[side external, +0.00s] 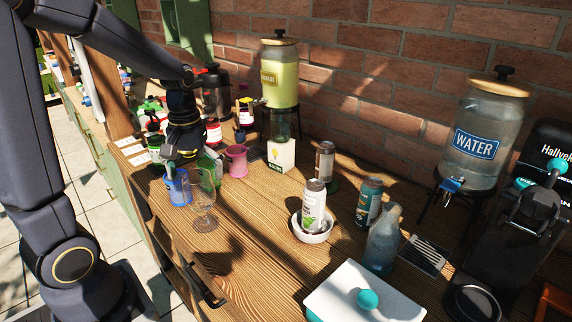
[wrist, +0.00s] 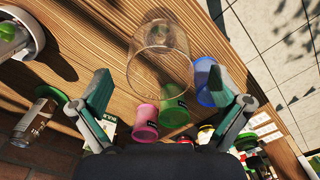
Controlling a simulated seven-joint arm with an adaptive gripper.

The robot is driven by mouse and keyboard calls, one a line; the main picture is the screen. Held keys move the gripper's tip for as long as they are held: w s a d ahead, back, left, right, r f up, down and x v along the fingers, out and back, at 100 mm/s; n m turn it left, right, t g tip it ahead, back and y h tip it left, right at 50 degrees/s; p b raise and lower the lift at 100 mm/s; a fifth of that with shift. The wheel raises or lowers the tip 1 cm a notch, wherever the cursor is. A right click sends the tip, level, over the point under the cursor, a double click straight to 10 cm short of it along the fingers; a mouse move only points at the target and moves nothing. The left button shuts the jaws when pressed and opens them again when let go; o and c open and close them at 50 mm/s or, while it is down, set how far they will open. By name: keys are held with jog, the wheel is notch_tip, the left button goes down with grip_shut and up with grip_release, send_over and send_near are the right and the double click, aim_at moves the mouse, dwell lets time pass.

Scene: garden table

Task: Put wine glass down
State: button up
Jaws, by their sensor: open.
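The clear wine glass (side external: 204,200) stands upright on the wooden table near its front edge in the side external view. Its round transparent outline (wrist: 160,52) shows in the wrist view, just beyond and between my fingertips. My gripper (side external: 186,160) is open, with its teal-padded fingers (wrist: 159,82) spread wide on either side. It is low over the table, just left of and behind the glass bowl. A gap shows between each finger and the glass in the wrist view.
A blue cup (side external: 178,188), a green cup (wrist: 173,108) and a pink cup (side external: 236,161) stand close by. Bare wood (side external: 240,258) lies in front of the glass.

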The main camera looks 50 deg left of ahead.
notch_tip(320, 180, up, 6)
jog(key=r, duration=0.1)
jog(key=s+d+r+m+t, duration=0.2)
jog(key=s+d+m+t, duration=0.3)
jog(key=d, duration=0.7)
jog(key=shift+s+r+m+t, duration=0.15)
jog(key=shift+s+m+t, duration=0.15)
jog(key=shift+s+m, duration=1.3)
jog(key=shift+w+m, duration=0.4)
jog(key=shift+w, duration=0.05)
